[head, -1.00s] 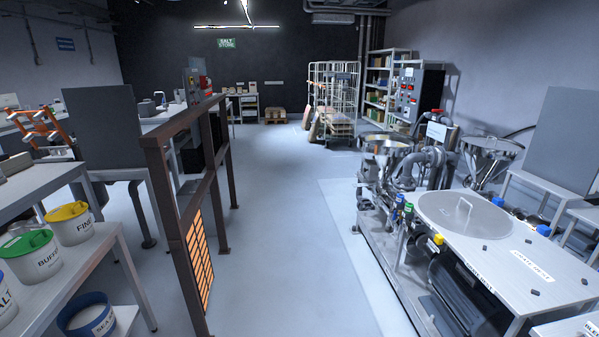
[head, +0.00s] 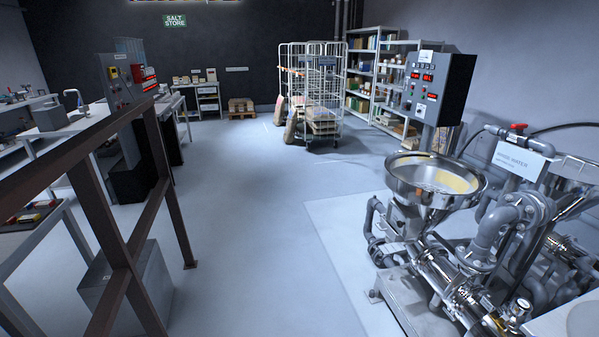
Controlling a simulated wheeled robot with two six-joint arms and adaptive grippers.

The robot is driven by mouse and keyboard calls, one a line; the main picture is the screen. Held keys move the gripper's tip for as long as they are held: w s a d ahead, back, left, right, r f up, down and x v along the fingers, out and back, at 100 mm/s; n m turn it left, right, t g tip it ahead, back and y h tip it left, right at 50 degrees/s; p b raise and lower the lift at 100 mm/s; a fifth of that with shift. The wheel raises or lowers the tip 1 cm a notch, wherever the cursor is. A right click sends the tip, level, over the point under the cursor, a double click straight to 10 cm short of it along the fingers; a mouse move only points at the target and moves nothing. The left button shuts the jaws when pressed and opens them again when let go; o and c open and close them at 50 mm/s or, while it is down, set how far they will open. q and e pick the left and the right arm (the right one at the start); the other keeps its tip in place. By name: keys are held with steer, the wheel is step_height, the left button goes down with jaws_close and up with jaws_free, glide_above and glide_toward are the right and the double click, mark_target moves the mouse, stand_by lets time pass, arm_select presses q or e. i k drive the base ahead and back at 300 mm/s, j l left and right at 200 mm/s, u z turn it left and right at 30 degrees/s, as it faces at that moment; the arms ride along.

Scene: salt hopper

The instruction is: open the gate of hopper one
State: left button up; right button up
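A steel hopper (head: 436,183) with a wide round funnel stands at the right in the head view. Pale yellowish material shows inside its bowl. Its lower part runs into steel pipework and pump parts (head: 455,285). Part of a second funnel (head: 572,176) shows at the right edge behind grey pipes. I cannot tell which one is hopper one, and I cannot make out a gate on either. Neither of my grippers is in view.
A brown metal railing (head: 108,190) runs along the left. Clear floor (head: 265,235) lies between it and the hopper. A control cabinet (head: 435,88) stands behind the hopper. A wire cage trolley (head: 312,90) and shelves (head: 375,85) stand at the back.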

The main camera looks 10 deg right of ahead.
mark_target(393, 235)
steer(key=i+j+z, duration=0.1)
steer(key=i+z, duration=0.15)
steer(key=i, duration=0.3)
steer(key=i+j+z, duration=0.25)
steer(key=i, duration=0.35)
steer(key=i+j+z, duration=0.25)
steer(key=i, duration=0.3)
steer(key=i+j+z, duration=0.25)
steer(key=i+j, duration=0.15)
steer(key=i, duration=0.1)
